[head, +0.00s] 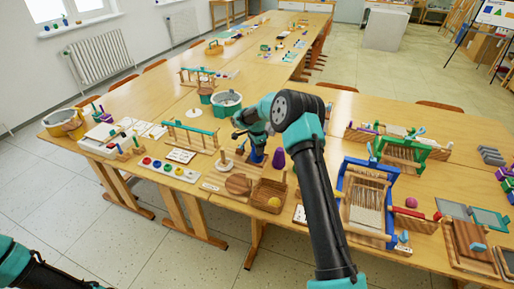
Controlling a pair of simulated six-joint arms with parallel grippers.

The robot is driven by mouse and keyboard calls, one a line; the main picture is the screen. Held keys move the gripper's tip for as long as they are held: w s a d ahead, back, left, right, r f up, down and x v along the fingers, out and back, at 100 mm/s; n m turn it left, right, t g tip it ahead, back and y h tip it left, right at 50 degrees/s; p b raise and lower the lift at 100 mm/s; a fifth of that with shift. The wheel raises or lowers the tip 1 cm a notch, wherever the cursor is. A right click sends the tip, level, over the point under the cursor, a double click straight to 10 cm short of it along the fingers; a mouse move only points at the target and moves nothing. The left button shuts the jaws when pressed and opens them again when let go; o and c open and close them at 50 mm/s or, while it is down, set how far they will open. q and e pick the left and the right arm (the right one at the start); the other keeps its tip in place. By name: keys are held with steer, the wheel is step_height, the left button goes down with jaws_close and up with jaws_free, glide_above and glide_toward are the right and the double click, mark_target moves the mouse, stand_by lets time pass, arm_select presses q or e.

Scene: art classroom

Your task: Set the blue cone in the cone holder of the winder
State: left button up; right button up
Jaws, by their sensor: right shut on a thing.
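My right gripper (254,136) reaches over the near table from the right and is shut on a dark blue thing that looks like the blue cone (257,152). The arm's wrist partly covers it, and I cannot tell whether its foot touches anything. A purple cone (278,159) stands just right of it. A small wooden stand with an upright post (225,163) is to its left. I cannot clearly make out the winder or its cone holder at this size. Of my left arm only a part shows at the bottom left; its gripper is out of view.
A blue loom (366,203) stands to the right, a grey tub (227,101) behind. Left is a board with coloured discs (168,168).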

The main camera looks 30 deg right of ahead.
stand_by(0.4)
steer(key=o, duration=1.1)
steer(key=shift+c, duration=0.2)
step_height(320, 180, up, 17)
steer(key=shift+r, duration=0.2)
stand_by(0.7)
